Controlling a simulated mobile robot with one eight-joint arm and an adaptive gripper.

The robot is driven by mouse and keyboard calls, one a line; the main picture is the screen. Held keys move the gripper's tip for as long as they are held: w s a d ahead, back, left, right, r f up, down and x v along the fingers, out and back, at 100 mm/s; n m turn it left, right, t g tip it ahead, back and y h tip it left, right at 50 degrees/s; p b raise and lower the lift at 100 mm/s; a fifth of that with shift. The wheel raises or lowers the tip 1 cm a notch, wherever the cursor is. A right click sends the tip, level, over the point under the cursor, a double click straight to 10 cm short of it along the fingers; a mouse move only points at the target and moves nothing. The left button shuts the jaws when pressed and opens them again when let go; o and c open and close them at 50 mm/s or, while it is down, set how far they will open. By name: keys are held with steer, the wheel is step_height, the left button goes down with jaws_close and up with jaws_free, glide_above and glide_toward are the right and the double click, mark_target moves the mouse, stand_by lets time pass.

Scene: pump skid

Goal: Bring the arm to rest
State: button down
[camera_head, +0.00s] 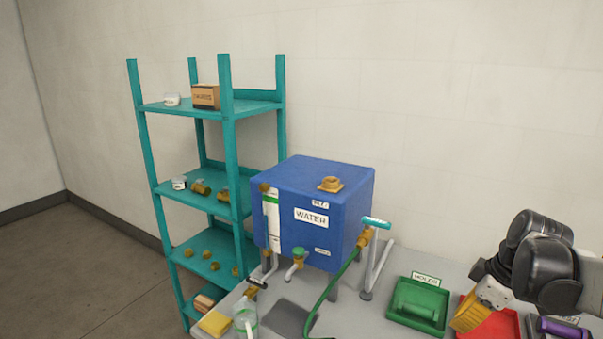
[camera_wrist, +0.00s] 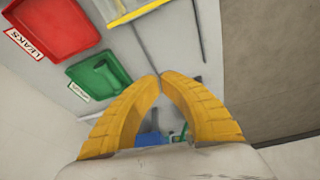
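My gripper (camera_wrist: 161,76) shows two yellow ribbed fingers in the wrist view, with their tips together and nothing visible between them. In the head view, a yellow part of my gripper (camera_head: 468,316) shows at the lower right, in front of the red tray (camera_head: 508,328). My black arm links rise behind it and partly hide the bench there. The wrist view looks down at the bench, with the red tray (camera_wrist: 52,22) labelled LEAKS and the green tray (camera_wrist: 84,84) beyond the fingers, apart from them.
A blue WATER tank (camera_head: 335,235) with a green hose (camera_head: 334,288) stands on the grey bench. A green tray (camera_head: 404,315) lies between tank and gripper. A purple item (camera_head: 562,328) is at the far right. A teal shelf (camera_head: 232,160) holding brass fittings stands left.

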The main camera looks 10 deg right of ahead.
steer(key=s+a+m+t+h+b, duration=0.1)
steer(key=s+a+m, duration=0.3)
steer(key=a, duration=0.5)
steer(key=s+a+m+t+h+b, duration=0.1)
steer(key=s+a+m+t+b, duration=0.1)
steer(key=a, duration=0.8)
steer(key=s+m+t, duration=0.1)
steer(key=s+m, duration=0.1)
steer(key=shift+a+m, duration=0.15)
steer(key=shift+m, duration=0.15)
steer(key=shift+f, duration=0.1)
